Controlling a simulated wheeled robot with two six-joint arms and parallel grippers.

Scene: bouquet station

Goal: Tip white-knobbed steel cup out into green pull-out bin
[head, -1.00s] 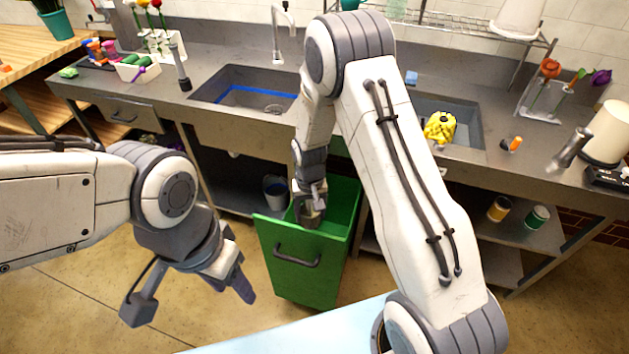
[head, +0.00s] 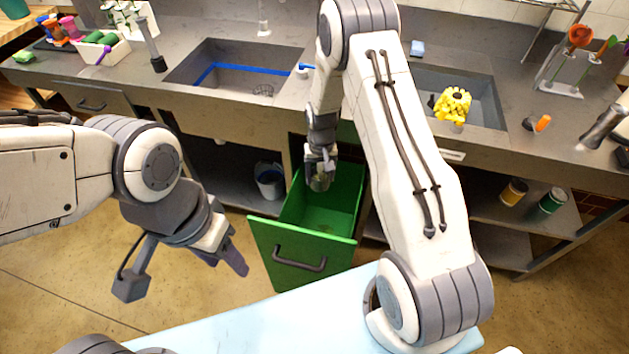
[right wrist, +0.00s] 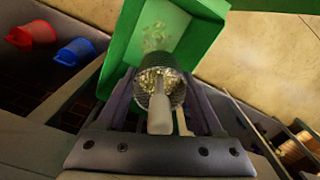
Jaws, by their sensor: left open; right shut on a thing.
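The green pull-out bin (head: 305,262) stands open below the counter, its inside visible. My right gripper (head: 320,172) is over the back part of the bin, shut on the steel cup (head: 321,183). In the right wrist view the steel cup (right wrist: 160,84) sits between the fingers, its white knob (right wrist: 160,115) towards the camera. The green bin (right wrist: 122,50) lies beyond the cup, with small pale bits on its floor. The cup's exact tilt and contents are hard to tell. My left gripper (head: 228,256) is open and empty, left of the bin.
A grey bucket (head: 269,182) stands on the shelf left of the bin. Yellow (head: 514,192) and green (head: 552,201) cans stand on the right shelf. A pale blue surface (head: 270,335) is in front.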

